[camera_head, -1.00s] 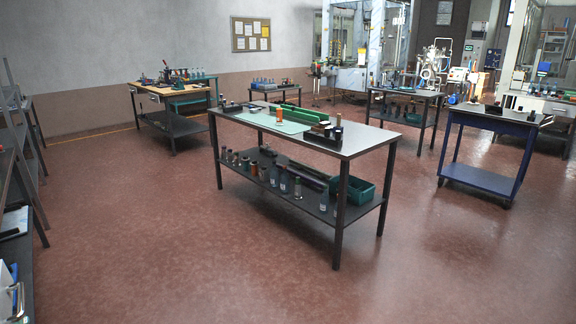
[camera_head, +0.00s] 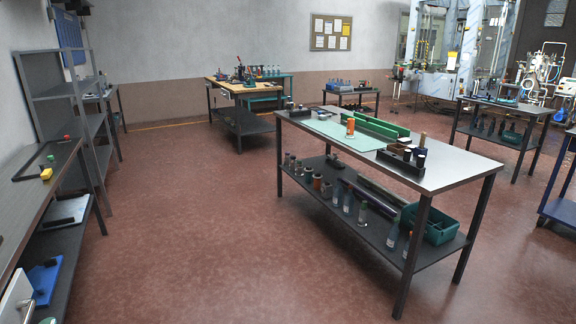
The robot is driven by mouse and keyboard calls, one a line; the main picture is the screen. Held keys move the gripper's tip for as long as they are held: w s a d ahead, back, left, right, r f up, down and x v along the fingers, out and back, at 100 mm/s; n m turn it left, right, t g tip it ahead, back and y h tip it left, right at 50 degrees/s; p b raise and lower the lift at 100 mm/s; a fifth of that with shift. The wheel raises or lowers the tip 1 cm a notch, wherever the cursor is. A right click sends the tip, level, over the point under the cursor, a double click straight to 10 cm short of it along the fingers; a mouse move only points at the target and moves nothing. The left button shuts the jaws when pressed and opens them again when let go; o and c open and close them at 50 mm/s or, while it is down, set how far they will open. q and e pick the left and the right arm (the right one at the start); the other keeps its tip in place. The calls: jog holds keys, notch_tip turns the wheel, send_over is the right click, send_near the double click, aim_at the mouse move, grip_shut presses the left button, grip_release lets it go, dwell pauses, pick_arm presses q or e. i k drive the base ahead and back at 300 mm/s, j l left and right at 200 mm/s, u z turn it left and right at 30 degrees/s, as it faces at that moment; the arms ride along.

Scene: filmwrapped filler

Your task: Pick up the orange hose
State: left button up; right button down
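I see no clear orange hose. A small upright orange object (camera_head: 350,128) stands on the pale green mat (camera_head: 328,131) on the central metal table (camera_head: 460,167); it is too small to tell what it is. Neither of my grippers is in view.
The central table's lower shelf (camera_head: 379,232) holds several bottles and a green bin (camera_head: 430,224). A dark workbench (camera_head: 32,212) with shelving stands along the left. A wooden-topped bench (camera_head: 240,87) stands at the back. The red floor (camera_head: 200,240) between the benches is clear.

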aim_at(350, 127)
jog(key=i+j+u, duration=0.25)
jog(key=i, duration=0.75)
jog(key=i+l+u, duration=0.25)
jog(key=i, duration=0.75)
jog(key=i+z, duration=0.8)
jog(key=i, duration=0.15)
jog(key=i+j+z, duration=0.65)
jog(key=i+z, duration=0.15)
jog(key=i, duration=0.05)
